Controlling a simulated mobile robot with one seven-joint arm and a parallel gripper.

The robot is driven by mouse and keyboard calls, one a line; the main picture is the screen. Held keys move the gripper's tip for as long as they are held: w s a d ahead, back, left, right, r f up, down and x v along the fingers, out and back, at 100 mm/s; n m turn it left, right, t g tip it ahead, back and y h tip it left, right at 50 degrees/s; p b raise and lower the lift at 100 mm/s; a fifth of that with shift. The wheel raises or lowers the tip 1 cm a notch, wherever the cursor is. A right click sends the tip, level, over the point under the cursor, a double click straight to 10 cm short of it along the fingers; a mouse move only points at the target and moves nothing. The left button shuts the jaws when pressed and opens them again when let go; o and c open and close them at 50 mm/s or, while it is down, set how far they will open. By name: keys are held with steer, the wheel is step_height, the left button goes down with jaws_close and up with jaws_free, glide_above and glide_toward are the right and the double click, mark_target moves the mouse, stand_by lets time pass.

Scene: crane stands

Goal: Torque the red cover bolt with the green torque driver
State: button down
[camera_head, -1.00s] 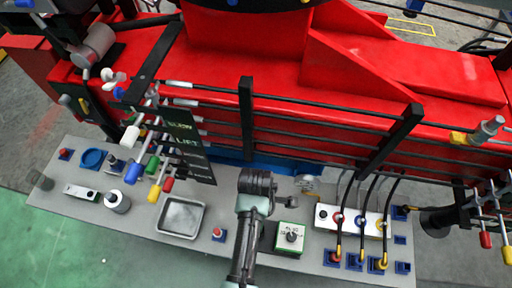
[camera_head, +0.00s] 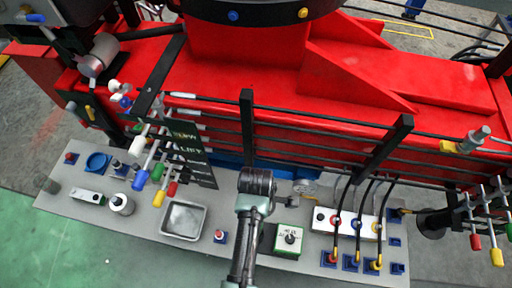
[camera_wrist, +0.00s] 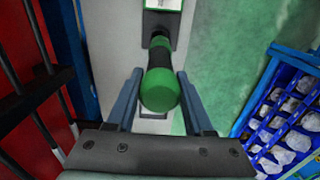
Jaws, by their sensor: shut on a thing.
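The green torque driver (camera_wrist: 160,88) shows in the wrist view, with a rounded green handle end and a black band. My gripper (camera_wrist: 158,85) is shut on it, with one blue-grey finger on either side. The driver's far end points to the top of the view, towards a dark part and a white label. In the head view my arm's dark end joint hides the gripper and the driver. A red-topped piece in a blue base (camera_head: 220,237) stands left of my arm; I cannot tell whether it is the red cover bolt.
A green-edged box with a knob (camera_head: 289,239) sits just right of my arm. A white box with cables (camera_head: 350,222) is further right. A grey tray (camera_head: 184,220) lies left. Black rails (camera_head: 247,125) and the red crane body (camera_head: 270,75) stand behind.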

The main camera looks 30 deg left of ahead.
steer(key=shift+r, duration=1.55)
